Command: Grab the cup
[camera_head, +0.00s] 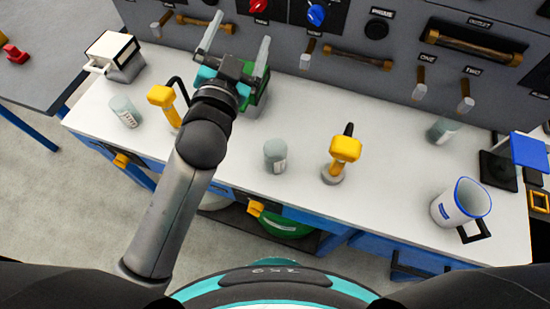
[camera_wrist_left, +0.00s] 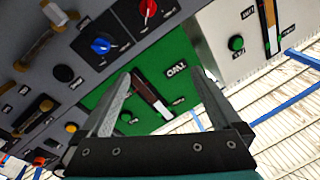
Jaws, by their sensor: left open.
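The cup (camera_head: 452,208) is a white mug with a blue rim and a dark handle. It stands upright at the right end of the white bench top in the head view, with its handle toward the lower right. It does not show in the left wrist view. My left gripper (camera_head: 239,36) is open and empty, raised over the left part of the bench, far to the left of the cup. In the left wrist view its two fingers (camera_wrist_left: 162,82) are apart in front of a green panel with a switch (camera_wrist_left: 150,92). My right gripper is not in view.
The bench (camera_head: 225,170) also holds grey cylinders (camera_head: 275,156), yellow-headed tools (camera_head: 344,150), a white-topped box (camera_head: 112,50) and a blue-topped block (camera_head: 528,150) near the cup. A control panel (camera_head: 345,60) with knobs and handles rises behind. Clear bench lies left of the cup.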

